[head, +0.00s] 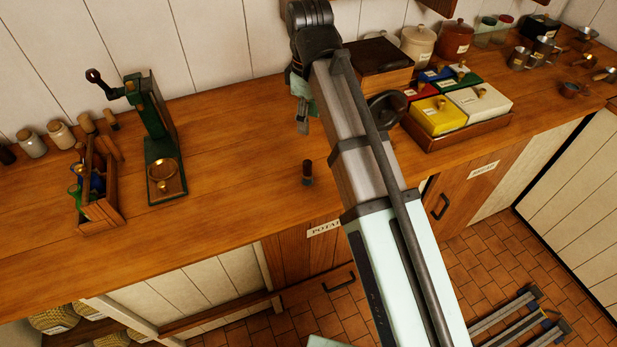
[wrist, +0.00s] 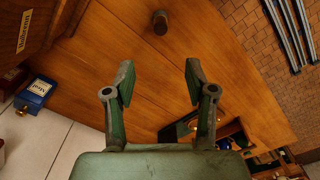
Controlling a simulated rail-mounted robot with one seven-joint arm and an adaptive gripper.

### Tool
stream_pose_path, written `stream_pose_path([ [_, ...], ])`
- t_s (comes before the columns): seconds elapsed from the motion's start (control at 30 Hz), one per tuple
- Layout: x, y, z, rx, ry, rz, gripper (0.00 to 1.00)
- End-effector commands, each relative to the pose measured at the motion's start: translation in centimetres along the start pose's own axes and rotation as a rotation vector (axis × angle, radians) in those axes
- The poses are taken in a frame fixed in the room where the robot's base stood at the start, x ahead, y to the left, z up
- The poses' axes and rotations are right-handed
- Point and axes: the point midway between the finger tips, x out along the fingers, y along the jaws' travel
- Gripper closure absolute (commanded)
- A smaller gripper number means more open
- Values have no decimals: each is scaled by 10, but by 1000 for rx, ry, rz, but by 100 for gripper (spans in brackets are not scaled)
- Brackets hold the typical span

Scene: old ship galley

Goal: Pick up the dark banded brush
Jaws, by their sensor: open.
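The dark banded brush (head: 308,172) is a small dark upright cylinder with a lighter band low on it. It stands alone on the wooden counter (head: 235,150) near the front edge. In the wrist view a small dark round thing (wrist: 160,22), which looks like the brush, is at the top centre, beyond the fingertips. My gripper (head: 303,122) is above the counter, higher in the head picture than the brush and apart from it. In the wrist view my gripper (wrist: 160,75) has its two green fingers spread with nothing between them.
A green cast stand with a brass dish (head: 165,178) and a wooden caddy (head: 100,210) with bottles stand to the left. A wooden tray of coloured boxes (head: 455,135) and a dark-lidded wooden box (head: 380,65) are to the right. The counter around the brush is clear.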

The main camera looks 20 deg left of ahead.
Motion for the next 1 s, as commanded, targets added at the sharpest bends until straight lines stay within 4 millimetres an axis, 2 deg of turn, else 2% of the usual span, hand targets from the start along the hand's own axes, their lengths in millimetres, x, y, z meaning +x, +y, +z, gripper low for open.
stream_pose_path([
  [0.13, 15, -2, 1, -2, 0, -3, 45],
  [0.7, 103, -1, 1, 0, -2, -3, 45],
  [1.0, 119, -1, 0, 0, 0, -1, 45],
])
